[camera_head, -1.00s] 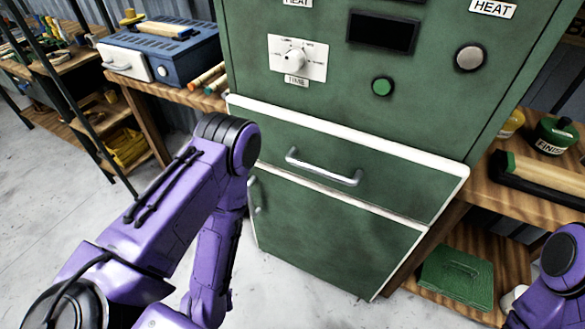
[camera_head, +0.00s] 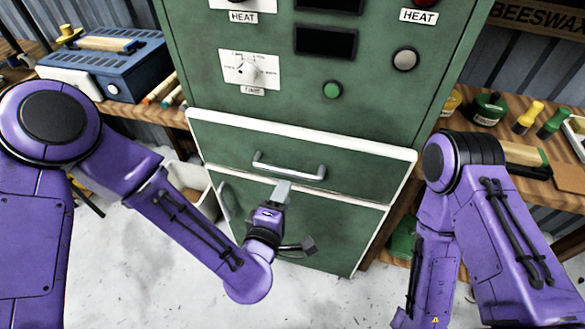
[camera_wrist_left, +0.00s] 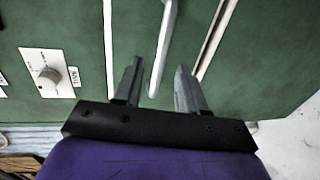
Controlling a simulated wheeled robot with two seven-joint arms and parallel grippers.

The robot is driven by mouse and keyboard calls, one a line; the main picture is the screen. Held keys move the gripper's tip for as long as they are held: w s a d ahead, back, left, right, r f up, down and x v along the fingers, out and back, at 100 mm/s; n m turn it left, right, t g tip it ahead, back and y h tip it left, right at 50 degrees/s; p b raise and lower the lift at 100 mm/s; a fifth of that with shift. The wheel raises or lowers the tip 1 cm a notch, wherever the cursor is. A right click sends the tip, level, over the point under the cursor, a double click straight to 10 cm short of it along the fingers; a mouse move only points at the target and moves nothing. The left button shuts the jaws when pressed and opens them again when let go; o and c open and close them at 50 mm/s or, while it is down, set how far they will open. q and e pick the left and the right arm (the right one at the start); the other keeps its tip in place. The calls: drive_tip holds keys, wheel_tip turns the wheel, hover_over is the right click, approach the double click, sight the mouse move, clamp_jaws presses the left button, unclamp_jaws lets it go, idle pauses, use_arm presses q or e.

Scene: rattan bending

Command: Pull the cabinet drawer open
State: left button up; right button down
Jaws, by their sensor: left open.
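The green cabinet's drawer (camera_head: 226,145) has a white-edged front and looks closed. Its silver bar handle (camera_head: 290,170) runs across the middle of the front. My left gripper (camera_head: 284,187) is just below the handle in the head view.
Below the drawer is a cabinet door with a vertical handle (camera_head: 223,200). The pale floor in front is mostly clear.

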sight(292, 175)
use_arm(q)
drive_tip(key=p+x, duration=0.1)
drive_tip(key=x, duration=0.7)
drive_tip(key=shift+w+f+p, duration=0.15)
drive_tip(key=shift+w+p, duration=0.1)
drive_tip(key=shift+p, duration=0.15)
drive_tip(key=shift+w+d+f, duration=0.15)
drive_tip(key=shift+w+f, duration=0.05)
drive_tip(key=shift+w, duration=0.2)
clamp_jaws()
